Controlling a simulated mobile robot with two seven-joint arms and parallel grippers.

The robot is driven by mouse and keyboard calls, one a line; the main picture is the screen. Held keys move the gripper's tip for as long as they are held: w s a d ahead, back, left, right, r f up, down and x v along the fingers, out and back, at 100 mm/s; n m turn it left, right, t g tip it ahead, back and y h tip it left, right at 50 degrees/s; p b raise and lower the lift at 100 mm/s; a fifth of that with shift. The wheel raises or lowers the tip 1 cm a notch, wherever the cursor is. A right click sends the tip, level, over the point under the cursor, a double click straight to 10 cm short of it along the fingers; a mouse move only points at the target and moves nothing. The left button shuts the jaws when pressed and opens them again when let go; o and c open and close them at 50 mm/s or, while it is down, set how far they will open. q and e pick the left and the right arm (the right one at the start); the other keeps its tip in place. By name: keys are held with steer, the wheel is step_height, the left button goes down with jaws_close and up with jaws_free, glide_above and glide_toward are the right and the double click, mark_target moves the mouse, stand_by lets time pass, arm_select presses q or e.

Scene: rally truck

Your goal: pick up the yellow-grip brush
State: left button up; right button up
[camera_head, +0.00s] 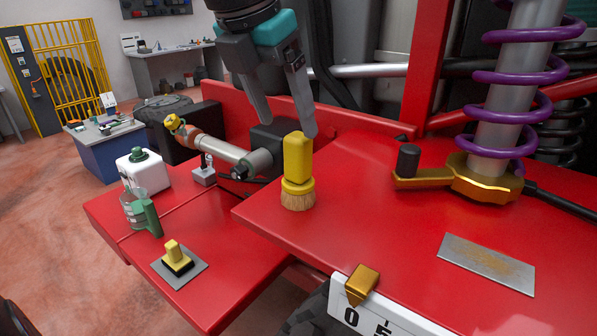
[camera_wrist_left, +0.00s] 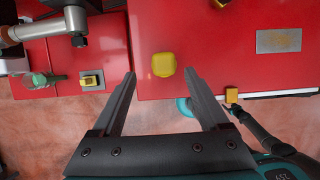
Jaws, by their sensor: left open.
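The yellow-grip brush (camera_head: 298,158) stands upright on the red panel, bristles down and yellow grip up, near the panel's left corner. In the left wrist view the brush (camera_wrist_left: 163,64) shows from above as a yellow block. My left gripper (camera_head: 288,128) is open and empty, pointing down close to the top of the grip. In the left wrist view the brush lies just beyond the fingertips (camera_wrist_left: 160,75), between the lines of the two fingers. I cannot tell whether a finger touches it.
A metal plate (camera_head: 487,264) lies on the panel at right. A gold wrench-like part (camera_head: 425,181) and purple-coiled shock (camera_head: 505,105) stand behind it. The lower red surface holds a white jug (camera_head: 143,173), a green-handled cup (camera_head: 136,210) and a yellow-knobbed block (camera_head: 176,258).

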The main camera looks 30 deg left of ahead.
mark_target(296, 136)
arm_select(q)
steer(key=shift+d+p+x, duration=0.15)
steer(key=shift+p+x, duration=0.15)
steer(key=shift+x, duration=1.15)
steer(key=shift+d+p+x, duration=0.15)
steer(key=shift+p+x, duration=0.1)
steer(key=shift+x, duration=1.2)
jaws_close()
